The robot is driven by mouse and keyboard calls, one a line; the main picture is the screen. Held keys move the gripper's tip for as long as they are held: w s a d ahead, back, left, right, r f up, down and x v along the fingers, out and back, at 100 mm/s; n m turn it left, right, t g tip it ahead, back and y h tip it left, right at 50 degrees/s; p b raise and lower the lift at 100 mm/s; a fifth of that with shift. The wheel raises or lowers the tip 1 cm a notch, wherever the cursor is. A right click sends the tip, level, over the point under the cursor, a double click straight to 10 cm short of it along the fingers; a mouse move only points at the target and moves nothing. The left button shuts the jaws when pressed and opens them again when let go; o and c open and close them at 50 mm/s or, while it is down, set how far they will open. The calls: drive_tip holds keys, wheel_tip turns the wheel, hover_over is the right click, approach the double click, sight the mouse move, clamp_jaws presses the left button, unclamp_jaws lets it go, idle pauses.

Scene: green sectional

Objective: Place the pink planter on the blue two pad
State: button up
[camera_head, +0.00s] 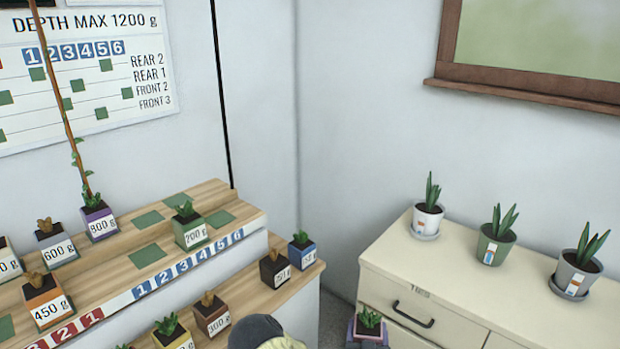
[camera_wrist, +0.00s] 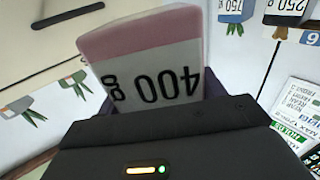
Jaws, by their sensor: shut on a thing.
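The pink planter (camera_wrist: 135,40) fills the upper middle of the wrist view, with a white label reading 400 g that appears upside down. My gripper (camera_wrist: 155,90) is shut on it, with dark purple fingers on both sides. In the head view the planter (camera_head: 369,328) with its green plant shows at the bottom edge, in front of the cream cabinet and right of the stepped wooden stand. Most of it is cut off by the frame. The blue two mark (camera_head: 162,279) is on the stand's number strip. A bare green pad (camera_head: 148,255) lies above it; I cannot tell its exact column.
The stand holds several labelled planters, including a green 700 g one (camera_head: 190,234), an orange 450 g one (camera_head: 45,310) and a purple 900 g one (camera_head: 99,223). The cream cabinet (camera_head: 455,300) at right carries three potted plants. A wall chart (camera_head: 80,70) hangs at upper left.

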sight(370, 328)
drive_tip(key=shift+n+y, duration=0.5)
drive_tip(key=shift+y, duration=0.3)
drive_tip(key=r+p, duration=0.1)
drive_tip(key=p, duration=0.1)
drive_tip(key=r+p, duration=0.3)
drive_tip(key=shift+s+d+r+p, duration=0.1)
drive_tip(key=shift+s+r+p, duration=0.05)
drive_tip(key=shift+s+p, duration=0.25)
drive_tip(key=r+y+p, duration=0.1)
drive_tip(key=p, duration=0.2)
drive_tip(key=shift+s+r+n, duration=0.15)
drive_tip(key=shift+s+n, duration=0.15)
drive_tip(key=shift+s, duration=0.1)
drive_tip(key=s+f, duration=0.4)
drive_tip(key=f, duration=0.1)
drive_tip(key=shift+s+f, duration=0.25)
drive_tip(key=shift+f, duration=0.05)
drive_tip(key=shift+w, duration=0.1)
